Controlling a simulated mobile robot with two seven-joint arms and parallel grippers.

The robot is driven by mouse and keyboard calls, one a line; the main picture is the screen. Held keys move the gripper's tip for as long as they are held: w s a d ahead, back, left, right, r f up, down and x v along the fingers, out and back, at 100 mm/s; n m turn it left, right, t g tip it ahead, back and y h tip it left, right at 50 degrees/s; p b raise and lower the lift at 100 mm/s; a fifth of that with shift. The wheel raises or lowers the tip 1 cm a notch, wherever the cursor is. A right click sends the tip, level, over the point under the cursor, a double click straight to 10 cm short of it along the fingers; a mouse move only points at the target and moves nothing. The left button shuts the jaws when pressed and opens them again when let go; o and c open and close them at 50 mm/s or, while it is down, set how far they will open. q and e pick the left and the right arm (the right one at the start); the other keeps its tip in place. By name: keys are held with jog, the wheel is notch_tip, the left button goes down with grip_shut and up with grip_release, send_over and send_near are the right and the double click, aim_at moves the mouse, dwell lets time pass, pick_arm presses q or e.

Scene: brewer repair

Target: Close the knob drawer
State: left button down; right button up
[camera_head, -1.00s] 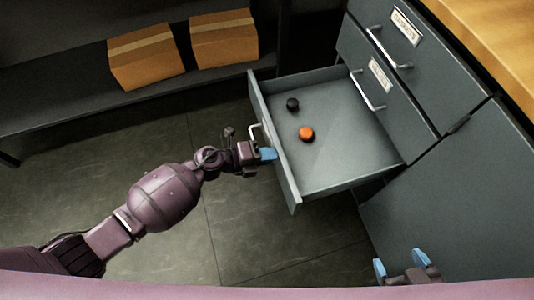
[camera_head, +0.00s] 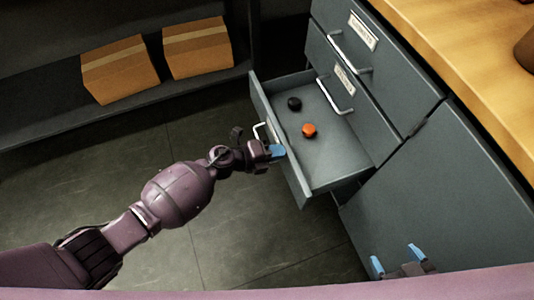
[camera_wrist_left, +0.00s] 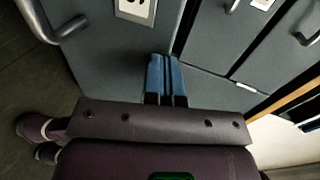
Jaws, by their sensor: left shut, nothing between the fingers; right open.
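The knob drawer (camera_head: 335,169) is the lowest drawer of the grey cabinet and stands partly open. A black knob (camera_head: 294,104) and an orange knob (camera_head: 309,130) lie inside it. My left gripper (camera_head: 277,151) is shut and empty, with its blue fingertips at the outer face of the drawer front, beside the handle (camera_head: 262,132). In the left wrist view the shut fingers (camera_wrist_left: 166,78) point at the grey drawer front (camera_wrist_left: 115,60); whether they touch it I cannot tell. My right gripper (camera_head: 397,260) is open at the bottom edge, in front of the cabinet.
Two closed drawers with handles (camera_head: 352,52) sit above the open one. A wooden worktop (camera_head: 455,60) tops the cabinet at the right. Two cardboard boxes (camera_head: 120,70) (camera_head: 198,48) stand on a shelf at the back left. The floor (camera_head: 130,165) around my left arm is clear.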

pick_arm(q)
jog(key=w+d+b, duration=0.1)
jog(key=w+d, duration=0.1)
jog(key=d, duration=0.6)
jog(key=w+d+b, duration=0.1)
jog(key=w+d, duration=0.2)
jog(key=d, duration=0.4)
jog(key=shift+d, duration=0.35)
jog(key=shift+a, duration=0.1)
